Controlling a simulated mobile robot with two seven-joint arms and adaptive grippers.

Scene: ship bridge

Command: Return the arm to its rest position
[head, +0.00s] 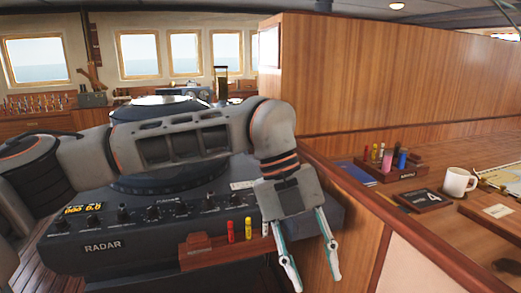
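My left arm (185,140) comes in from the left and stretches across the front of the radar console. It bends down at the wrist. My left gripper (316,284) hangs with its fingers pointing down, spread apart, with nothing visible between them. It shows in front of the wooden side of the desk, right of a small wooden rack (208,252) on the radar console. My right gripper is not in view.
The radar console (103,262) lies below and behind the arm; the rack on it holds several coloured markers. On the right, the wooden desk (425,240) carries a white mug (459,182), a dark plate marked 4 (424,201) and a marker holder (398,172). A tall wooden partition (390,80) stands behind.

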